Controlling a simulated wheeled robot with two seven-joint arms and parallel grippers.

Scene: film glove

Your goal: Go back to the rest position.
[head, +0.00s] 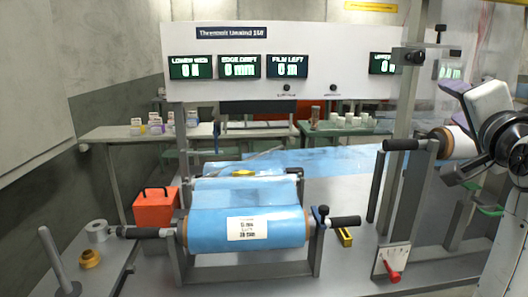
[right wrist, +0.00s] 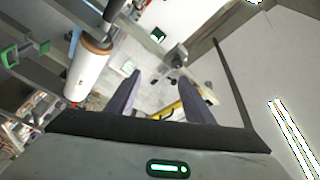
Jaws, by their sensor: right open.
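My right gripper (right wrist: 160,76) is open, with nothing between its two dark fingers in the right wrist view. In the head view my right arm is at the far right edge, raised beside the upright post and the white roll (head: 459,142). The blue film roll (head: 215,231) with a white label lies in its stand at the front centre, well to the left of the right arm. Its film runs back over rollers. My left gripper does not show.
A white panel with displays (head: 350,57) stands behind the roll. A lever plate with a red handle (head: 393,270) is at the front right. The white roll also shows in the right wrist view (right wrist: 88,72).

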